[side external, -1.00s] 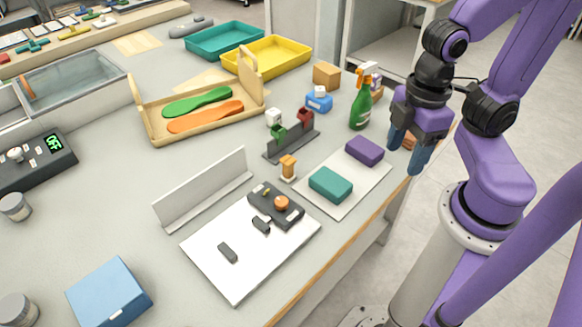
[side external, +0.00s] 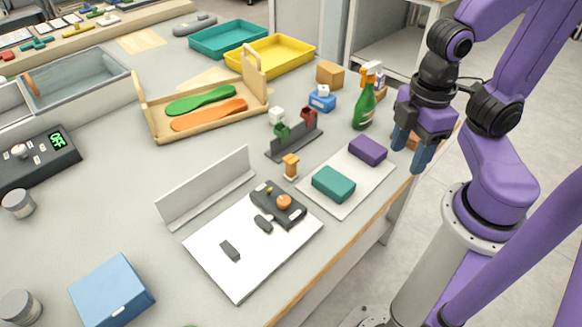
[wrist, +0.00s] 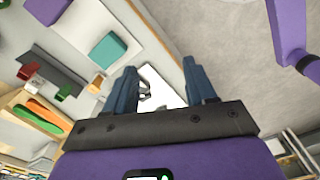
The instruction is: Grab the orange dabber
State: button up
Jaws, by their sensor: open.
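The orange dabber (side external: 291,166) stands upright on the grey table, just in front of a dark rack (side external: 294,143) in the side view. The rack bears a green dabber (side external: 282,131) and a red one (side external: 308,116). My gripper (side external: 409,158) is open and empty. It is over the table's right edge, well to the right of the orange dabber, fingers pointing down. In the wrist view my gripper (wrist: 160,68) shows two blue fingers apart with nothing held.
A white board with teal (side external: 333,184) and purple (side external: 367,150) blocks lies between my gripper and the dabber. A green spray bottle (side external: 365,100) stands left of my gripper. A dark holder with an orange knob (side external: 284,202) and a grey upright plate (side external: 207,187) are nearby.

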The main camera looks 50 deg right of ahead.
jog(key=n, duration=0.5)
send_over(291, 158)
notch_tip(291, 158, down, 3)
notch_tip(291, 158, down, 12)
jog(key=shift+d+r, duration=0.15)
jog(key=shift+a+f, duration=0.2)
jog(key=shift+f, duration=2.6)
jog(key=c, duration=0.8)
